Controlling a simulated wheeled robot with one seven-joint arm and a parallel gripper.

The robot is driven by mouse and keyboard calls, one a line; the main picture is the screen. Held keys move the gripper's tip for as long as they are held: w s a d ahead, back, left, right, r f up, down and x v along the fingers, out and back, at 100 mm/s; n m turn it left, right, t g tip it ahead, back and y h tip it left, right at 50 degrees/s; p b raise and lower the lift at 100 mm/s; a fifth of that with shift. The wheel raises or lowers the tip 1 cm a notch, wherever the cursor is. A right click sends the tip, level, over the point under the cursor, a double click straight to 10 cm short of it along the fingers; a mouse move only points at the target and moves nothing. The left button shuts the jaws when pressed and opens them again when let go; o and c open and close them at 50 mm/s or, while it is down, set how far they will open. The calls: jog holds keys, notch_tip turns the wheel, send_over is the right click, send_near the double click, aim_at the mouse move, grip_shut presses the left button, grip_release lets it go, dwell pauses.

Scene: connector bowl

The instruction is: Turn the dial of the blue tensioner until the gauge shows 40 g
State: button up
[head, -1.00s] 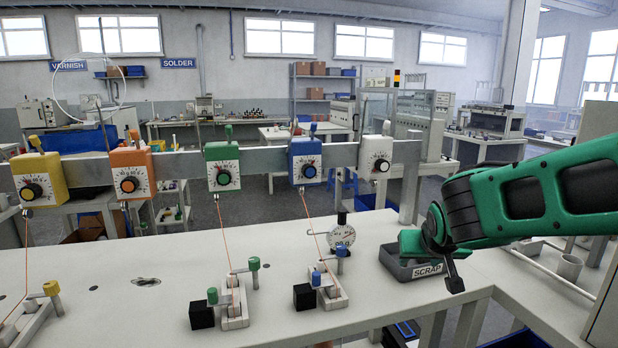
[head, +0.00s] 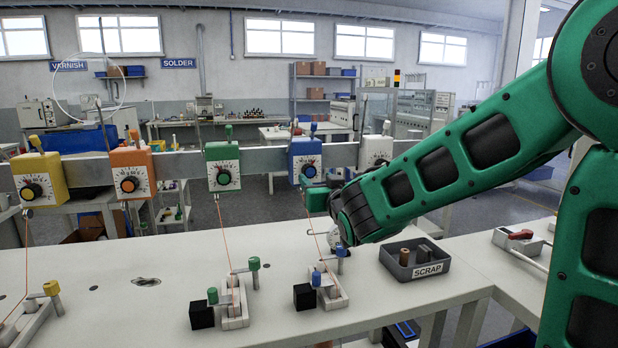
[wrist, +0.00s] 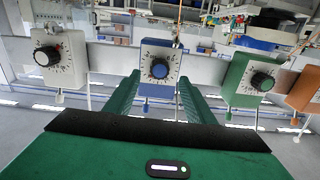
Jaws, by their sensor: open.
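The blue tensioner (head: 304,152) hangs on the rail in the head view, its dial (head: 309,171) partly covered by my gripper (head: 312,190). In the wrist view, which is upside down, the blue tensioner (wrist: 158,84) stands in the middle with its blue dial (wrist: 160,68) facing me. My gripper's green fingers (wrist: 160,92) are apart, one on each side of the tensioner's outline. It is open and empty; I cannot tell whether it touches the dial. The gauge (head: 333,241) is mostly hidden behind my wrist, so its reading cannot be read.
The green tensioner (head: 222,165) and the white tensioner (head: 375,150) flank the blue one; the orange (head: 132,175) and yellow (head: 40,178) ones are further left. An orange thread runs down to a bench fixture (head: 330,290). The scrap tray (head: 428,270) stands at right.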

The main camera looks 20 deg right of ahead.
aim_at(310, 172)
jog(key=w, duration=0.6)
jog(key=shift+w, duration=0.3)
jog(key=c, duration=1.1)
